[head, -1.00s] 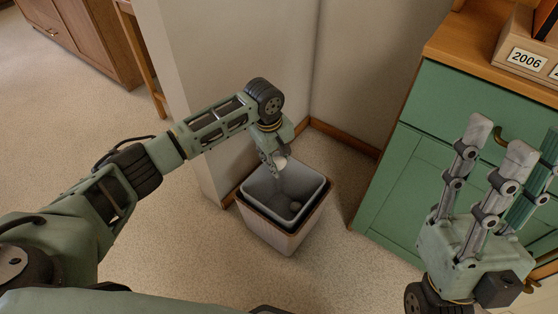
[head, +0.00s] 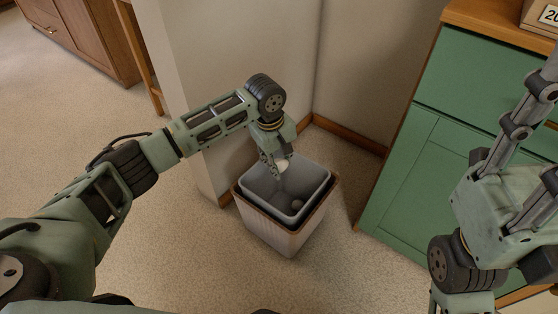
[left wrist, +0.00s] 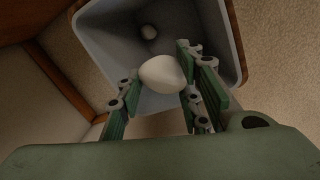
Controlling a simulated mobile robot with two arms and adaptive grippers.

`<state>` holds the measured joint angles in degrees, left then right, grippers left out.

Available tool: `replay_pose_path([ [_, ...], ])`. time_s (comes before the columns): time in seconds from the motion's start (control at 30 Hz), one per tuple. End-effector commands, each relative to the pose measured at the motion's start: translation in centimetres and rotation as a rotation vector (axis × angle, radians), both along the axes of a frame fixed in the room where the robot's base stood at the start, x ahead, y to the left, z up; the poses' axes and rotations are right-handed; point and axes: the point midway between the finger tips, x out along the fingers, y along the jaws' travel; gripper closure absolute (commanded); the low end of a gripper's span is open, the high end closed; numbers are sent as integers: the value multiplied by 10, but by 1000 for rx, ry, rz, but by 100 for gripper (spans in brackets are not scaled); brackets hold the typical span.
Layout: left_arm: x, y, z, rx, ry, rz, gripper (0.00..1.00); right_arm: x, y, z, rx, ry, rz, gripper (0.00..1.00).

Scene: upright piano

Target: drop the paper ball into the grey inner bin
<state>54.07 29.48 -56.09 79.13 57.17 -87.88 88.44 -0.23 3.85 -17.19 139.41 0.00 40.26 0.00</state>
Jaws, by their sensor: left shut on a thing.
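The white paper ball (head: 283,166) is held between the fingers of my left gripper (head: 276,167). In the left wrist view the ball (left wrist: 163,74) sits between the green-padded fingers (left wrist: 160,92). My left gripper points down over the far left part of the grey inner bin (head: 323,185), with the ball about at its rim; the exact height is unclear. In the wrist view the bin's open inside (left wrist: 200,22) lies behind the ball. My right gripper (head: 540,95) is at the right edge with its fingers apart, partly cut off, holding nothing visible.
The grey bin sits inside a light outer bin (head: 285,236) with a brown rim. Another small ball (head: 297,204) lies in the grey bin. A wall corner (head: 311,108) stands behind, a green cabinet (head: 430,150) to the right. The floor in front is clear.

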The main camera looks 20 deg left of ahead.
Motion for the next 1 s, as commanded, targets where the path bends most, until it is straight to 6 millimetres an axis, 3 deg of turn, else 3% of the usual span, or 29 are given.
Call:
replay_pose_path([
  [0.1, 0, 0, 0, 0, 0, 0, 75, 0, 0, 0, 0, 0, 0, 60],
  [0.13, 0, 0, 0, 0, 0, 0, 66, 0, 0, 0, 0, 1, 0, 60],
  [0.37, 0, 0, 0, 0, 0, 0, 46, 0, 0, 0, 0, 1, 0, 60],
  [0.77, 0, 1, 6, 0, -1, 0, 45, 0, 0, 0, 0, 2, 0, 60],
  [1.0, -4, 5, 49, -1, -4, -1, 45, 0, 0, 0, 0, 2, 0, 60],
])
